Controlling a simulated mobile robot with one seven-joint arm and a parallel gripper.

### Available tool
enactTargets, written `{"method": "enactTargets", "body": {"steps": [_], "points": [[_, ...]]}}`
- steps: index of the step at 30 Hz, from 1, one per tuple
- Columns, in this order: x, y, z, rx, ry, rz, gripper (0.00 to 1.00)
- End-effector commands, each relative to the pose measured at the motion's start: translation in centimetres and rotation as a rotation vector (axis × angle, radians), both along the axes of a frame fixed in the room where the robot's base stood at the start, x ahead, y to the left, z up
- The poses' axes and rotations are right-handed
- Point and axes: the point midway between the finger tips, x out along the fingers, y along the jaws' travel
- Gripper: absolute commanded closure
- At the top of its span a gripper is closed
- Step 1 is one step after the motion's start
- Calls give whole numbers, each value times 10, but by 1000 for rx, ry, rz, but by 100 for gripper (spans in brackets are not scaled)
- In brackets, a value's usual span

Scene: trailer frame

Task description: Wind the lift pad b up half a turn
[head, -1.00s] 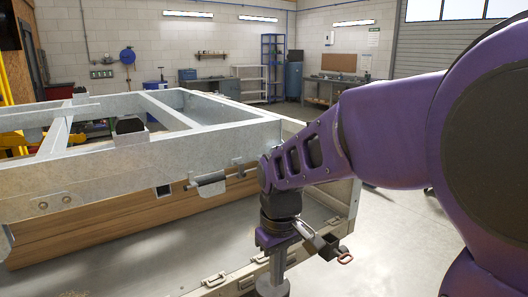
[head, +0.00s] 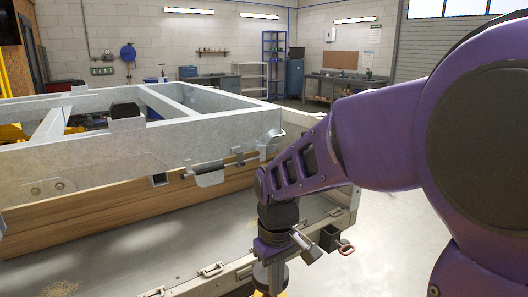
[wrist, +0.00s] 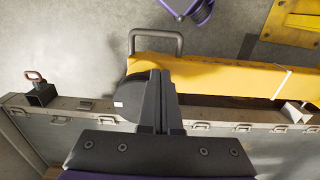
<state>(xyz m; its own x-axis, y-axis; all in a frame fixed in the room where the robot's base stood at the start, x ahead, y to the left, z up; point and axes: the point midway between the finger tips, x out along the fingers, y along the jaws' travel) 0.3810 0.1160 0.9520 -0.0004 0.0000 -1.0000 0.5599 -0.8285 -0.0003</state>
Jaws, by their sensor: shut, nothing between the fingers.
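A dark round pad (wrist: 138,92) with a small white label shows in the wrist view, beside a yellow beam (wrist: 215,76) with a grey handle. It looks like a lift pad, but no letter is readable to tell whether it is b. My gripper (wrist: 172,100) is shut and empty. Its dark fingers overlap the pad's right side in the picture; I cannot tell whether they touch it. In the head view my gripper (head: 276,280) points down at the near side rail, low in the picture, and a grey disc-like part shows partly beside it.
The galvanized trailer frame (head: 110,150) stands on the left, with a wooden board (head: 120,208) below it. A rail with several latches (head: 211,269) runs under my arm. A red-handled shackle (wrist: 35,76) sits on a dark socket. Floor at the right is clear.

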Motion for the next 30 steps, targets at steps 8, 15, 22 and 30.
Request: {"method": "enactTargets", "body": {"steps": [8, 15, 22, 30], "points": [[0, 0, -2, 0, 0, 0, 100], [1, 0, -2, 0, 0, 0, 100], [4, 1, -2, 0, 0, 0, 100], [7, 1, -2, 0, 0, 0, 100]]}}
